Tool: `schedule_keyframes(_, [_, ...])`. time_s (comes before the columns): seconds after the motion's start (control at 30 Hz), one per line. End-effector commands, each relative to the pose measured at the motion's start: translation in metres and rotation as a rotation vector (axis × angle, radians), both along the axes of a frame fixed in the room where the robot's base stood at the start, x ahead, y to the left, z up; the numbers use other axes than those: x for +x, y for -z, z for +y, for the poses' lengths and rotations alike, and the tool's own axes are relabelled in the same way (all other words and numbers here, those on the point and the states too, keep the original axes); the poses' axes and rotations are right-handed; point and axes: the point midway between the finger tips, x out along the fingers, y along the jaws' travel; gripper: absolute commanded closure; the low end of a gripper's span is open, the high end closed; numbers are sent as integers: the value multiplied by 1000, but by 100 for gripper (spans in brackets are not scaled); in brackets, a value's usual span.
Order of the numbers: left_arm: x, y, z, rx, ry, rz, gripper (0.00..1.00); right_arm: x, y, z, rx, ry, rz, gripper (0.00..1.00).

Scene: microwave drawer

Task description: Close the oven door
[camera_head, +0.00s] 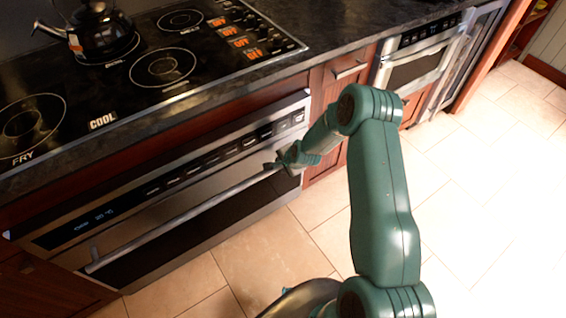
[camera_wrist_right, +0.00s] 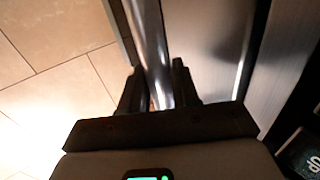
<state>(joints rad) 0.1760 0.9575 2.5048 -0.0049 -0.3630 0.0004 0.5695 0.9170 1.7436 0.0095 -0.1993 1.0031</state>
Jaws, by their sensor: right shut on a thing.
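The oven (camera_head: 170,185) is built in under the cooktop, with a dark control strip along its top. Its door (camera_head: 195,225) has a dark glass pane and stands upright, or close to it; I cannot tell if it is fully flush. A long metal handle bar (camera_head: 180,222) runs across the door. My right gripper (camera_head: 279,165) is at the bar's right end. In the right wrist view the two fingers of my right gripper (camera_wrist_right: 158,88) are shut around the handle bar (camera_wrist_right: 149,45). My left gripper is not in view.
The black cooktop (camera_head: 130,70) with a dark kettle (camera_head: 100,32) lies above the oven. To the right are a wooden cabinet (camera_head: 330,95) and another steel appliance (camera_head: 415,70). The tiled floor (camera_head: 480,200) in front is clear.

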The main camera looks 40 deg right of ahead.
Motion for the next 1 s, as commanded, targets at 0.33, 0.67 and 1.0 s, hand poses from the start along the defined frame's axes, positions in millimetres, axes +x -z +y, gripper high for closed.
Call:
schedule_keyframes(0.33, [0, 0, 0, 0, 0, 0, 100, 9, -6, -2, -13, -1, -22, 52])
schedule_keyframes(0.67, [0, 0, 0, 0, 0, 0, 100, 8, -6, -2, -10, 0, -16, 52])
schedule_keyframes(1.0, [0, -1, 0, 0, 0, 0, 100, -29, -64, 2, -11, 0, -18, 52])
